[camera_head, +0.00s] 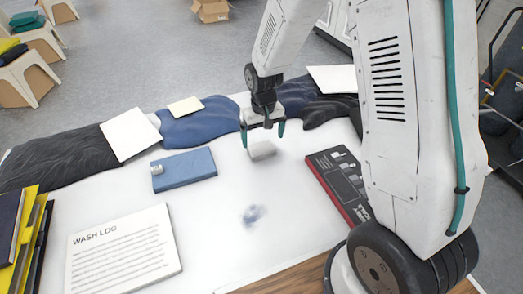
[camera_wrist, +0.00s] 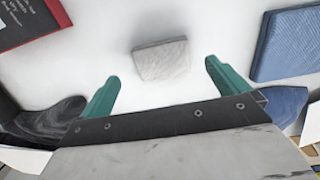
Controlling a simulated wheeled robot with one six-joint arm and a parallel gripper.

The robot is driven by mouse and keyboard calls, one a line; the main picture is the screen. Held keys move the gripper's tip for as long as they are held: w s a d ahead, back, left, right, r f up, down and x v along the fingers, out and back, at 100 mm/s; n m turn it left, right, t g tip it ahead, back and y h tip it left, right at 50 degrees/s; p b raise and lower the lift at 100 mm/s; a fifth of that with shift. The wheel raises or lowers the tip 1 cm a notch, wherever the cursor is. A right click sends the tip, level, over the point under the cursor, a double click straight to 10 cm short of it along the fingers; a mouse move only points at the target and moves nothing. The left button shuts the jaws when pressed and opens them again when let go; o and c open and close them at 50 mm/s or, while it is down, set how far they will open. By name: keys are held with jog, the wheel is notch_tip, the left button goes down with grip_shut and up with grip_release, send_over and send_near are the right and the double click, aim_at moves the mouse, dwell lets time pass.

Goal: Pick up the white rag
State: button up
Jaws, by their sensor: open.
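The white rag (camera_head: 262,150) is a small folded pale block lying on the white table top (camera_head: 205,235). In the wrist view the rag (camera_wrist: 161,59) lies beyond the fingertips, roughly centred between them. My gripper (camera_head: 263,138) is above the rag in the head view, its teal fingers spread apart. In the wrist view my gripper (camera_wrist: 160,78) is open and nothing is between its fingers. The fingers do not appear to touch the rag. The exact height above the table cannot be told.
A blue box-like block (camera_head: 184,170) lies left of the rag, and a black-and-red panel (camera_head: 340,180) lies right. Dark and blue cloths (camera_head: 200,125) line the far edge. A wash log sheet (camera_head: 122,250) lies at the front left. A bluish smudge (camera_head: 253,215) marks the table.

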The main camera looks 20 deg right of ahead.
aim_at(262, 148)
jog(key=f, duration=0.5)
jog(key=shift+w+a+f, duration=0.1)
jog(key=shift+w+f, duration=0.15)
jog(key=shift+w, duration=0.15)
jog(key=c, duration=0.9)
jog(key=shift+r, duration=0.1)
jog(key=shift+r, duration=0.55)
notch_tip(262, 148, up, 2)
jog(key=shift+r, duration=0.1)
jog(key=s, duration=0.5)
jog(key=s+a+r, duration=0.1)
jog(key=s, duration=1)
jog(key=shift+a+r, duration=0.3)
jog(key=shift+a, duration=0.05)
